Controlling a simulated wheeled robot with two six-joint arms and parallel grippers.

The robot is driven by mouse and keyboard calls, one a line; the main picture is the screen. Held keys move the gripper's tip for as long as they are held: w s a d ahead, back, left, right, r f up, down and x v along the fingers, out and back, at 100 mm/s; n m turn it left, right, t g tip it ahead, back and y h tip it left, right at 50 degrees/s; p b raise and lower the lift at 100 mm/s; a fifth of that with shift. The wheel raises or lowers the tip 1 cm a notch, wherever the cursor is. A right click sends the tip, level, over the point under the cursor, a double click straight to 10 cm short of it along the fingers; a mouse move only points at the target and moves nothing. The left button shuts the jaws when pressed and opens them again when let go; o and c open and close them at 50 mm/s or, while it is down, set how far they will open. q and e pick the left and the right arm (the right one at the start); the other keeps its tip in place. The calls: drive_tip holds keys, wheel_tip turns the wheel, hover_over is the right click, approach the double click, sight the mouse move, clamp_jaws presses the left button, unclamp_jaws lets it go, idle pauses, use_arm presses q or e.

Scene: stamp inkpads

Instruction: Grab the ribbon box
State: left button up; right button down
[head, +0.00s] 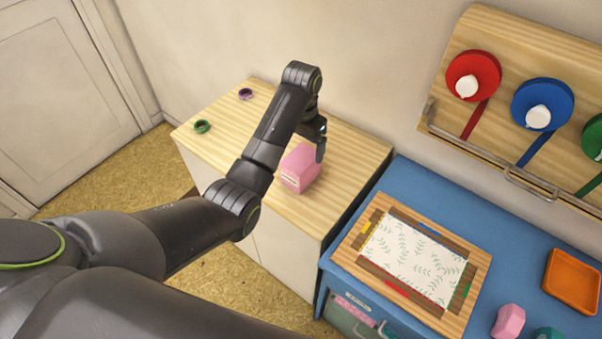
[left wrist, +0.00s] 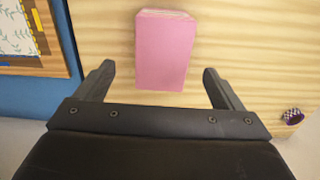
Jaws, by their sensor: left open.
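A pink box (head: 300,168), which looks like the ribbon box, stands on the light wooden cabinet top (head: 345,150) in the head view. My left gripper (head: 318,148) is just above and beside it. In the left wrist view the pink box (left wrist: 162,50) lies ahead of my left gripper (left wrist: 158,82), roughly centred between its two spread fingers. The fingers are open and apart from the box, with nothing held. My right gripper is not in view.
A green ring (head: 202,126) and a purple ring (head: 245,94) lie on the cabinet's far left. To the right, a blue table (head: 470,215) bears a wooden frame (head: 350,262) with patterned paper, an orange tray (head: 571,282) and a pink block (head: 508,321). Ribbon spools (head: 473,76) hang above.

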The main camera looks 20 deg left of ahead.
sight(301, 157)
use_arm(q)
drive_tip(key=shift+w+a+f+p, duration=0.1)
drive_tip(key=shift+f+p, duration=0.65)
drive_tip(key=shift+f, duration=3.45)
drive_tip(key=c, duration=1.2)
